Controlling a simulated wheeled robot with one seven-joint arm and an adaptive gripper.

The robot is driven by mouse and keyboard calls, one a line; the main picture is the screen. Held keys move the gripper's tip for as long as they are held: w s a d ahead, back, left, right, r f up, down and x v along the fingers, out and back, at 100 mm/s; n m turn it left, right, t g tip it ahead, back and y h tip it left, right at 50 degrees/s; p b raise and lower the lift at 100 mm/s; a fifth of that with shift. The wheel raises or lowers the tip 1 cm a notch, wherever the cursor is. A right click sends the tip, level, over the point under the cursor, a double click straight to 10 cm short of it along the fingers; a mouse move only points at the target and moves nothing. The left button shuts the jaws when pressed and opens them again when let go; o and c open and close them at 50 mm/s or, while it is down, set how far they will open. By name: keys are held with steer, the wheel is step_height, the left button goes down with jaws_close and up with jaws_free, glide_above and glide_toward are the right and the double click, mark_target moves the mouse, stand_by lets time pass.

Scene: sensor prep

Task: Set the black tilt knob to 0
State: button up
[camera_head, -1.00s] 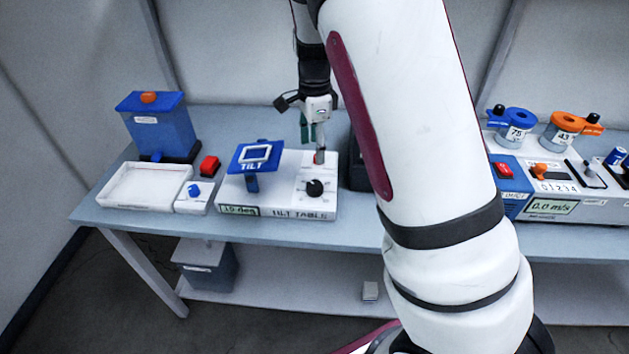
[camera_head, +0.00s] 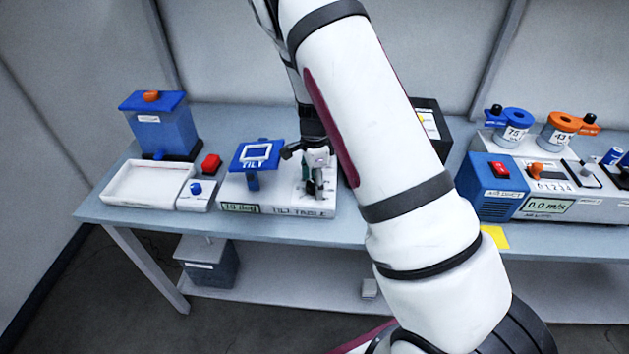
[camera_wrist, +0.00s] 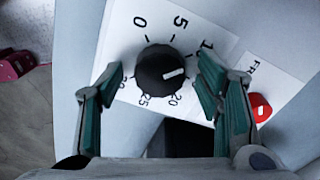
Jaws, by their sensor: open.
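The black tilt knob (camera_wrist: 158,68) shows in the wrist view on a white dial plate (camera_wrist: 120,38). Its white pointer mark points right, towards a part of the scale behind my right finger. The 0 is at the upper left of the dial, with 5 and 10 to its right and 20 and 25 below the knob. My gripper (camera_wrist: 162,92) is open, one finger on each side of the knob; contact cannot be told. In the head view my gripper (camera_head: 316,190) is over the right part of the tilt table (camera_head: 272,198) and hides the knob.
Left of the tilt table are a small box with a blue knob (camera_head: 196,188), a red button (camera_head: 211,163), a white tray (camera_head: 130,189) and a blue-lidded bin (camera_head: 165,128). A blue and white instrument (camera_head: 489,184) stands to the right. A red button (camera_wrist: 260,107) lies right of my gripper.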

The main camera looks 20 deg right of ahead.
steer(key=shift+c, duration=0.6)
steer(key=c, duration=1.1)
steer(key=shift+o, duration=0.2)
steer(key=shift+n, duration=0.3)
steer(key=n+b, duration=0.1)
steer(key=n, duration=0.8)
steer(key=n+b, duration=0.1)
steer(key=n, duration=0.3)
steer(key=shift+n, duration=2.1)
